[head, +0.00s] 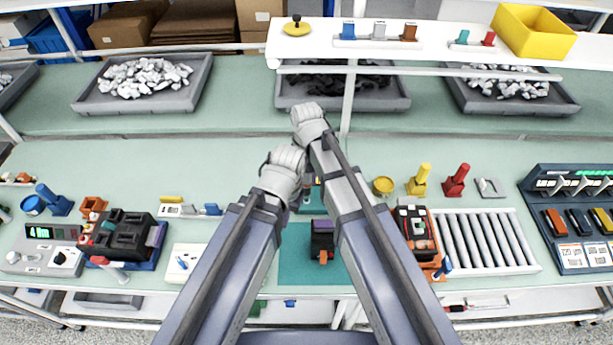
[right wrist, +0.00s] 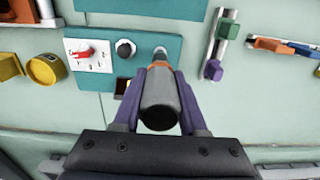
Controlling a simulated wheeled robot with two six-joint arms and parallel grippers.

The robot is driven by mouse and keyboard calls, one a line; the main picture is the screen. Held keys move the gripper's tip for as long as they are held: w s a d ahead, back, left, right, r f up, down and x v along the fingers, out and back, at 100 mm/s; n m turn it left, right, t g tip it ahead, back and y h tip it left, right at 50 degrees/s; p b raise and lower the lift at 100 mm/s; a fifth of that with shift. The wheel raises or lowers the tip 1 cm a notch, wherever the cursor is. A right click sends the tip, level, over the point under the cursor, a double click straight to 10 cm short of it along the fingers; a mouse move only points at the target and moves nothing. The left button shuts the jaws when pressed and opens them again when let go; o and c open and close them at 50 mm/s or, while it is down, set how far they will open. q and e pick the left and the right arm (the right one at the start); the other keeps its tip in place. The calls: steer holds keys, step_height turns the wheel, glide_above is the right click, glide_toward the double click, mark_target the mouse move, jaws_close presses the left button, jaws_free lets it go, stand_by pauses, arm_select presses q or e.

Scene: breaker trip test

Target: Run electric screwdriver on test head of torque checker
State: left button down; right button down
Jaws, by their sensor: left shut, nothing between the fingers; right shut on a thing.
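In the right wrist view my right gripper (right wrist: 160,88) is shut on the electric screwdriver (right wrist: 160,112), a dark and grey cylinder held between purple fingers. The torque checker (right wrist: 85,55) has a white panel with a red pointer knob and a black knob, on a teal base. The screwdriver's far end lies over a small metal piece, the test head (right wrist: 160,50); I cannot tell whether they touch. In the head view my left gripper (head: 291,196) is shut and empty beside the checker, mostly hidden under its own wrist. My arms hide most of the checker there.
A black box with an orange part (head: 322,240) stands on a teal mat (head: 295,262) between my arms. A roller tray (head: 485,241) and breaker panel (head: 570,180) are at right. A dark fixture (head: 125,235) is at left. Grey bins (head: 90,98) line the back.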

steer(key=shift+r+p, duration=1.2)
steer(key=shift+r, duration=0.25)
steer(key=shift+f, duration=0.1)
